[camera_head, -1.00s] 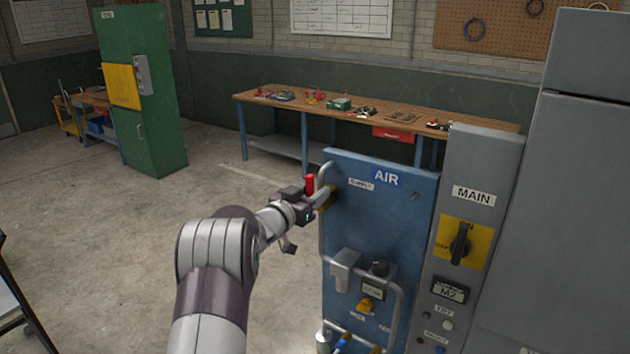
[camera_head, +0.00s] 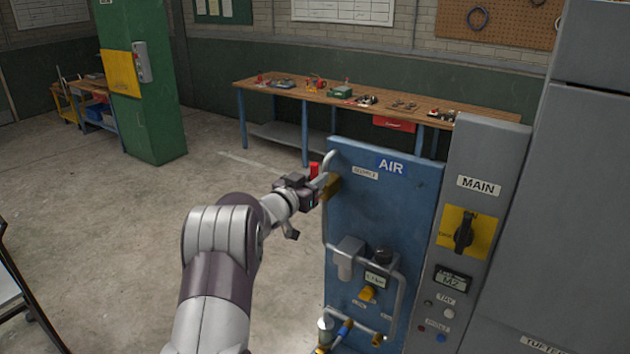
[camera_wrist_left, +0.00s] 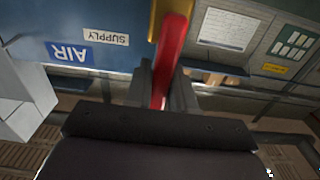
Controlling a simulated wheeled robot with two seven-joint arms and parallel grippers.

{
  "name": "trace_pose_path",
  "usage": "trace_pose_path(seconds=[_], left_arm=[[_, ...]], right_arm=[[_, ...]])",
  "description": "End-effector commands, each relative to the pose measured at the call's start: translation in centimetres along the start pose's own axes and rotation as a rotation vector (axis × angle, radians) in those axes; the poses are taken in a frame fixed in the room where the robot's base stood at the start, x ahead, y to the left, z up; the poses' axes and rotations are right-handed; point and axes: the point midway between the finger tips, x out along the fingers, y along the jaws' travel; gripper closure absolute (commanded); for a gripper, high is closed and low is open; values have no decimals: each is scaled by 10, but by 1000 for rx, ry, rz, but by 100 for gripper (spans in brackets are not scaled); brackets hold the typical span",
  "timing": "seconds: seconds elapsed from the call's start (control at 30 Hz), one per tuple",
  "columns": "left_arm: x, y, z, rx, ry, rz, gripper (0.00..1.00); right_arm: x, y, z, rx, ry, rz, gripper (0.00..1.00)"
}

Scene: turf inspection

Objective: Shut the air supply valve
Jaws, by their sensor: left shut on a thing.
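The blue AIR panel (camera_head: 375,215) stands in front of me, with a SUPPLY label (camera_head: 365,173) near its top left. The air supply valve has a red lever (camera_head: 314,169) and a brass body (camera_head: 331,186) at the panel's upper left edge. In the left wrist view the red lever (camera_wrist_left: 170,58) lies between the fingers, running from the brass body (camera_wrist_left: 166,14). My left gripper (camera_head: 318,184) is shut on the red lever; it also shows in the left wrist view (camera_wrist_left: 163,88). Part of the lever is hidden by the gripper. My right gripper is out of view.
A grey MAIN column with a black rotary switch (camera_head: 464,232) stands right of the panel.

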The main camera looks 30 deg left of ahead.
Motion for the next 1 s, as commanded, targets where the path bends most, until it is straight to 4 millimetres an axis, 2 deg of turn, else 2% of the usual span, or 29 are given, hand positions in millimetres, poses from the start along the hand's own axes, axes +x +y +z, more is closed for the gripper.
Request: trace_pose_path(seconds=[0.27,0.6,1.0], left_arm=[[0,7,9,136,-1,0,100],[0,23,16,446,-2,1,100],[0,39,27,826,-3,2,100]], right_arm=[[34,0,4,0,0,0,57],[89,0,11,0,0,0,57],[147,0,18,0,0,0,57]])
